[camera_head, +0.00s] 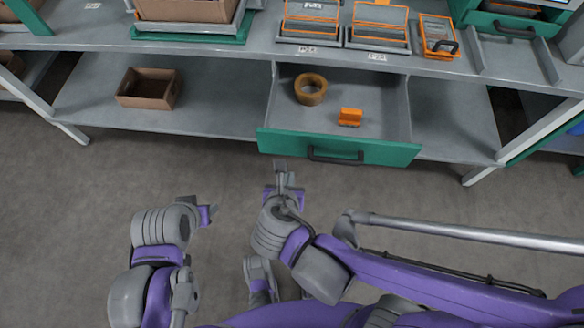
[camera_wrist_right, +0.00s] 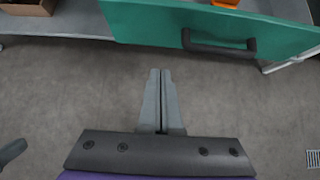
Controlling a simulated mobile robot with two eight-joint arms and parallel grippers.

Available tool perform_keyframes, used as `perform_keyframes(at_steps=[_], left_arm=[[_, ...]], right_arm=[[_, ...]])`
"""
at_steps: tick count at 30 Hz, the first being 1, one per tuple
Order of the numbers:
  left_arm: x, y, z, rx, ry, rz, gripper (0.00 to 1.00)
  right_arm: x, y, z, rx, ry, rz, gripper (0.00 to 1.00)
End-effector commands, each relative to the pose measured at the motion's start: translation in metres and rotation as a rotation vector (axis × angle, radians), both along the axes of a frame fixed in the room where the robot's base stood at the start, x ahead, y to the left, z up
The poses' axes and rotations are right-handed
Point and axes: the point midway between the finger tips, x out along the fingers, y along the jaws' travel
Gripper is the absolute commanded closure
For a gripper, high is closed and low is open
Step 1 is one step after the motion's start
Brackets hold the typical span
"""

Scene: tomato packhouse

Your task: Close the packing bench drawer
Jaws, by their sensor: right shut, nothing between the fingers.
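The packing bench drawer stands open, pulled out from under the bench top. Its green front (camera_head: 385,153) has a dark bar handle (camera_head: 335,157), and both also show in the right wrist view, with the green front (camera_wrist_right: 150,22) at the top and the handle (camera_wrist_right: 218,47) at the upper right. My right gripper (camera_head: 283,166) is shut and empty, just in front of the drawer front's left part and apart from it. Its closed fingers (camera_wrist_right: 160,74) point at the drawer front, left of the handle. My left gripper (camera_head: 207,214) is farther left over the floor; its fingers are too unclear to judge.
A tan tape roll (camera_head: 310,89) and an orange tape dispenser or similar item (camera_head: 350,117) lie inside the drawer. A brown open box (camera_head: 149,89) stands on the lower shelf (camera_head: 215,110). Crates and orange-edged trays (camera_head: 379,26) stand on the bench top. The floor before the drawer is clear.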

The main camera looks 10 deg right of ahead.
Motion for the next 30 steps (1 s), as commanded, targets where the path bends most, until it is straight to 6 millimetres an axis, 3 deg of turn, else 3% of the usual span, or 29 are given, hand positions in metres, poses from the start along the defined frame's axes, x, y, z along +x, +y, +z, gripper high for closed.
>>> perform_keyframes(at_steps=[13,21,30], left_arm=[[0.000,0.000,-0.040,0.000,0.013,0.000,0.50],[0.000,0.000,-0.039,0.000,0.013,0.000,0.50],[0.000,0.000,-0.040,0.000,0.013,0.000,0.50]], right_arm=[[0.063,-0.017,-0.068,0.003,0.002,-0.008,1.00],[0.095,-0.024,-0.064,0.005,0.000,-0.006,1.00],[0.100,-0.025,-0.063,0.006,0.000,-0.004,1.00]])
